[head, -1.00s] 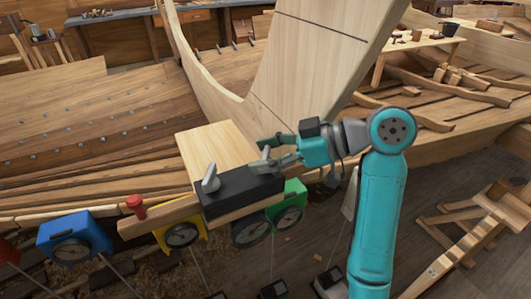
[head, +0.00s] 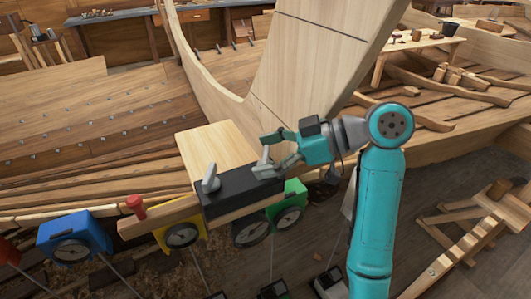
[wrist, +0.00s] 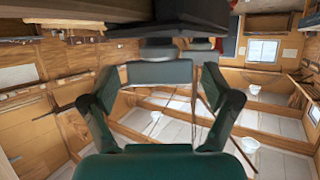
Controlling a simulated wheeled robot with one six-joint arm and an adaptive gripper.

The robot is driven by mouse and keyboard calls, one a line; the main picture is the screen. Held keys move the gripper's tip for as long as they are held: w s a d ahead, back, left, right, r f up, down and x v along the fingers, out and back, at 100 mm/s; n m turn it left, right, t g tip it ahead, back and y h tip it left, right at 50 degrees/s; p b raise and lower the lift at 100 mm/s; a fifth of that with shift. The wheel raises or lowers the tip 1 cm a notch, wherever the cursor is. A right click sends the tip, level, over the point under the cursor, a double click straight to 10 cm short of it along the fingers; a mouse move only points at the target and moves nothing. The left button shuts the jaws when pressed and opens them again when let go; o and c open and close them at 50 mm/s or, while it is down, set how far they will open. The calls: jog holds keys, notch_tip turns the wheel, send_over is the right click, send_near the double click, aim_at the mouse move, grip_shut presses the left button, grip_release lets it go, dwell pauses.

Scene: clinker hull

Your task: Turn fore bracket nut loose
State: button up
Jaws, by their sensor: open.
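A black bracket (head: 238,190) sits on the front edge of a pale wood block (head: 213,145). It carries two grey winged nuts, a left one (head: 210,179) and a right one (head: 265,158); the pictures do not label which is fore. My gripper (head: 268,155) is open, with its fingers around the right nut, one behind it and one in front. Contact cannot be told. In the wrist view, my gripper (wrist: 155,82) has its fingers spread, with a grey piece (wrist: 160,72), likely the nut's wing, between the tips. The nut's lower part is partly hidden by the near finger.
Yellow (head: 182,235), green (head: 291,202) and blue (head: 75,237) dial units hang along the plank edge below. A red-topped peg (head: 136,206) stands left of the bracket. A tall curved hull timber (head: 310,60) rises behind my gripper.

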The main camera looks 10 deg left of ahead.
jog(key=shift+d, duration=0.1)
jog(key=v, duration=1.1)
jog(key=shift+d, duration=0.4)
jog(key=shift+r, duration=0.1)
